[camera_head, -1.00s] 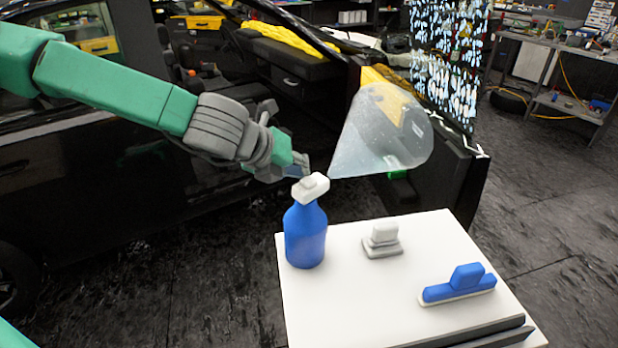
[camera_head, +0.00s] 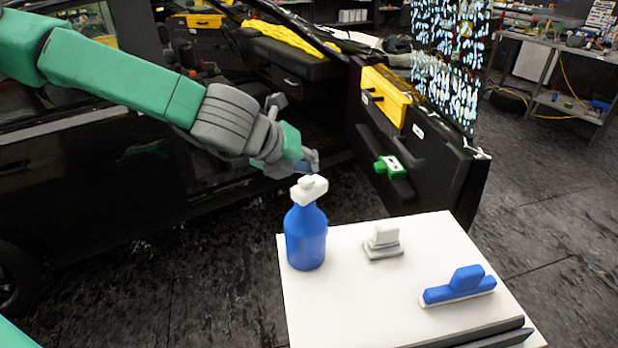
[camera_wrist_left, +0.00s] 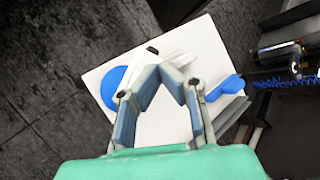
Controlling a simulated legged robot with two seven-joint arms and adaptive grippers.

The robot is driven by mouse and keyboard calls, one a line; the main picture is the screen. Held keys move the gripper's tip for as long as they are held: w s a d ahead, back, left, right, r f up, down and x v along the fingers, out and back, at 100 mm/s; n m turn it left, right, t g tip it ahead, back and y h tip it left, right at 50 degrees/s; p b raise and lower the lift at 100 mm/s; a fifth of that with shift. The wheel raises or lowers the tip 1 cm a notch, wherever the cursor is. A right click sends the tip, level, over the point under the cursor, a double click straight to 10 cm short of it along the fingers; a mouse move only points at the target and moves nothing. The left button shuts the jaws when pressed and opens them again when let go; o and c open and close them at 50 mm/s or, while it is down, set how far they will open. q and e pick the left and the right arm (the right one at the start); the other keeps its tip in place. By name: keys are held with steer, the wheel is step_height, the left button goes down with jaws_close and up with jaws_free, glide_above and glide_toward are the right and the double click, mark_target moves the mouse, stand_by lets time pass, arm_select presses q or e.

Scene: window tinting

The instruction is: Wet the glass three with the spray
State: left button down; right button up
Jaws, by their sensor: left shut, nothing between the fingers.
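A blue spray bottle (camera_head: 306,236) with a white head stands upright on the white table top (camera_head: 350,290), near its back left corner. My left gripper (camera_head: 312,160) is just above and behind the bottle's head, shut and empty. In the left wrist view the gripper (camera_wrist_left: 168,70) has its fingertips together above the table, and the blue bottle (camera_wrist_left: 113,90) shows beside the left finger. The door glass (camera_head: 445,70) stands upright above the open black car door (camera_head: 425,165) and is covered in bright droplet-like marks. My right gripper is not in view.
A grey and white block (camera_head: 383,243) and a blue-handled tool (camera_head: 458,286) lie on the table. Dark bars (camera_head: 480,335) lie along its front edge. A green item (camera_head: 391,167) is on the door. A shelf bench (camera_head: 565,75) stands at the back right.

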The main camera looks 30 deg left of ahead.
mark_target(307, 181)
arm_select(q)
steer(key=shift+a, duration=0.35)
steer(key=shift+a+r+p, duration=0.15)
steer(key=shift+r+p, duration=0.3)
steer(key=r+p, duration=0.1)
steer(key=r, duration=0.1)
steer(key=d+r+p, duration=0.1)
steer(key=r+p, duration=0.1)
steer(key=shift+r, duration=0.15)
steer(key=shift+a, duration=0.1)
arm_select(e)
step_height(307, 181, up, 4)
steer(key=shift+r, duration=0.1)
arm_select(q)
steer(key=shift+a+f, duration=0.2)
steer(key=shift+a, duration=0.1)
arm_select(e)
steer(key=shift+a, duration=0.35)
arm_select(q)
steer(key=shift+d, duration=0.25)
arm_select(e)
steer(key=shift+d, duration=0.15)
